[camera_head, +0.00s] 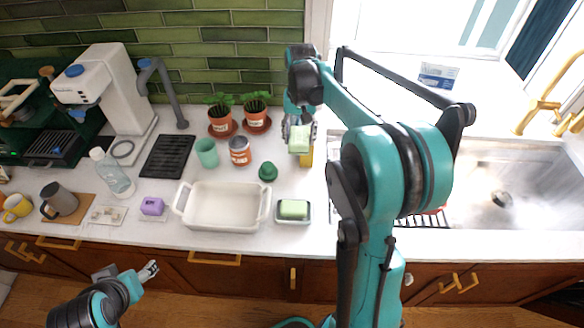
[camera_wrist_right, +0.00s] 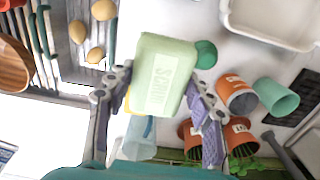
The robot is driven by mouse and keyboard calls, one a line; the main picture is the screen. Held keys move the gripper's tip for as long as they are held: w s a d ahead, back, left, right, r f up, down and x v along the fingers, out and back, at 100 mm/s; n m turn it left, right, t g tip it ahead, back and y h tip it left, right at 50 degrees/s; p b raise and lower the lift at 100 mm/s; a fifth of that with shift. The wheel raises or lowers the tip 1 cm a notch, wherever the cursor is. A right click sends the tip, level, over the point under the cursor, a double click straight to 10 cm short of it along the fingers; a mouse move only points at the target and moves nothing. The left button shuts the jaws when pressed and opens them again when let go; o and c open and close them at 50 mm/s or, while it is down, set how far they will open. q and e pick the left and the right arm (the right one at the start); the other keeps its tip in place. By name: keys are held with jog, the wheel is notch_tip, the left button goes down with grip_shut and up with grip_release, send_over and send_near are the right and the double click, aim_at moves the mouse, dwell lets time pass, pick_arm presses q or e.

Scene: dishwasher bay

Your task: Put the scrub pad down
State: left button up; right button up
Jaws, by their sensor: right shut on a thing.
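The scrub pad, a pale green block, is in my right gripper (camera_head: 299,128), held above the counter behind the green knobbed object. The pad (camera_head: 300,144) also shows large in the right wrist view (camera_wrist_right: 163,75), with lettering on its face and one gripper finger on each side. A second green block (camera_head: 293,209) lies in a small dish (camera_head: 293,221) at the counter's front. My left gripper (camera_head: 149,271) is low at the front left, away from the counter items; its finger gap is too small to judge.
A white baking dish (camera_head: 221,225) stands left of the small dish. A green cup (camera_head: 207,153), an orange-brown jar (camera_head: 240,151) and a dark green knobbed object (camera_head: 268,171) stand nearby. A yellow object (camera_head: 307,156) is partly hidden beside the held pad. The sink (camera_head: 500,190) is at right.

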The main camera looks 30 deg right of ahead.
aim_at(298, 179)
notch_tip(298, 179, down, 17)
jog(key=b, duration=0.4)
jog(key=shift+s, duration=0.1)
jog(key=shift+f, duration=0.2)
jog(key=o, duration=1.2)
jog(key=shift+r, duration=0.15)
